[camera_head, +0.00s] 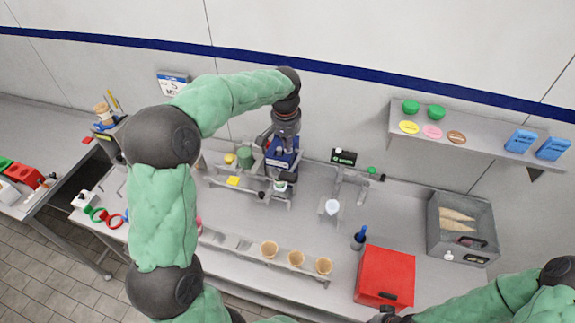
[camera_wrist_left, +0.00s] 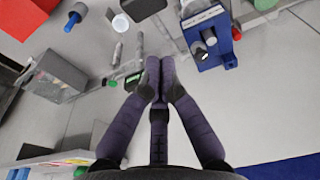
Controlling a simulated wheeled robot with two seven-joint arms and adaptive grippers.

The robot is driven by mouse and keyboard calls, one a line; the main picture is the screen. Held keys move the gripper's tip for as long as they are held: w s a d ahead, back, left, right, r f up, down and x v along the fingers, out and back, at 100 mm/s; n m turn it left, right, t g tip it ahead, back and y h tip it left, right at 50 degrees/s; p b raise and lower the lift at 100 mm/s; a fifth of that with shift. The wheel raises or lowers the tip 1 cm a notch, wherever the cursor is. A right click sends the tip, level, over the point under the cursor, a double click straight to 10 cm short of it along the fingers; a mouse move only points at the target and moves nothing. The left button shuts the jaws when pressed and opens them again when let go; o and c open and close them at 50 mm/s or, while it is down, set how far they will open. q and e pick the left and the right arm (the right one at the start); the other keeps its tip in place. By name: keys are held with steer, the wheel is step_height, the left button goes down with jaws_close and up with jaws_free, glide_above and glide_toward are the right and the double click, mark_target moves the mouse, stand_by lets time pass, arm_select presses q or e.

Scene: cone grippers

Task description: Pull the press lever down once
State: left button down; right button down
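The press (camera_head: 347,178) stands against the back wall, with a black sign (camera_head: 344,157), a green knob (camera_head: 371,170) and a dark-ended horizontal lever (camera_head: 379,177). A white cup-like piece (camera_head: 332,207) is in front of it. In the left wrist view, the sign (camera_wrist_left: 131,82) and green knob (camera_wrist_left: 112,84) lie just left of my left gripper (camera_wrist_left: 154,80). Its fingers are together, with nothing seen between them; they appear apart from the lever. In the head view its fingertips are hard to make out. My right gripper (camera_head: 388,316) is at the bottom edge, mostly cut off.
A blue machine (camera_head: 283,152) stands left of the press; it also shows in the left wrist view (camera_wrist_left: 210,40). A cone rack (camera_head: 255,252), a blue bottle (camera_head: 358,240), a red box (camera_head: 385,274) and a grey bin (camera_head: 440,238) are around. A shelf (camera_head: 475,135) hangs upper right.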

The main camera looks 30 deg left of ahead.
arm_select(q)
steer(key=p, duration=0.1)
glide_toward(287, 173)
steer(key=f, duration=0.1)
steer(key=w+f, duration=0.1)
steer(key=f, duration=0.1)
steer(key=w+f, duration=0.1)
steer(key=f, duration=0.1)
steer(key=shift+a, duration=0.15)
steer(key=shift+s+f+p, duration=0.2)
steer(key=shift+f+p, duration=0.1)
steer(key=shift+f, duration=0.45)
